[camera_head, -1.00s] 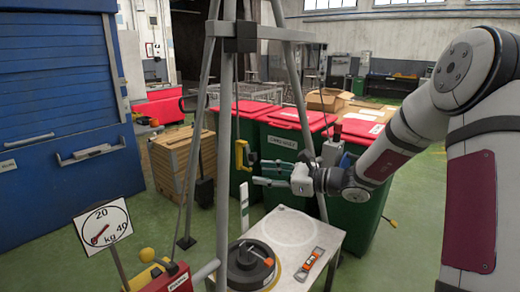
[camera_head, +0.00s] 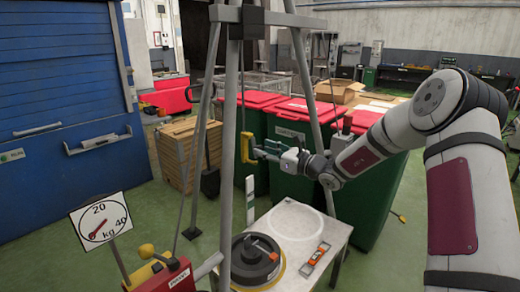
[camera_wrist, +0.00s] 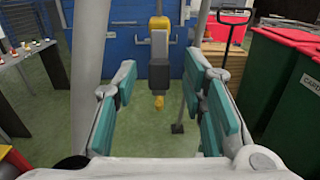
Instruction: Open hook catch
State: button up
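A yellow hook (camera_head: 246,148) hangs inside the grey tripod frame (camera_head: 228,170). In the wrist view the hook's yellow top (camera_wrist: 159,22) shows with a grey and dark body (camera_wrist: 158,70) below it and a small yellow tip (camera_wrist: 158,104) at the bottom. It is centred between my fingers, seen beyond them. My gripper (camera_head: 262,150) has its teal-padded fingers just right of the hook in the head view. In the wrist view my gripper (camera_wrist: 163,85) is open, with a wide gap. I cannot make out the catch itself or any contact.
A scale dial (camera_head: 101,222) and a red box (camera_head: 168,276) stand at front left. Green bins with red lids (camera_head: 290,102) stand behind. Tripod legs flank the hook.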

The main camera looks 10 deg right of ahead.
jog(key=shift+x, duration=1.4)
jog(key=shift+c, duration=0.3)
grip_shut()
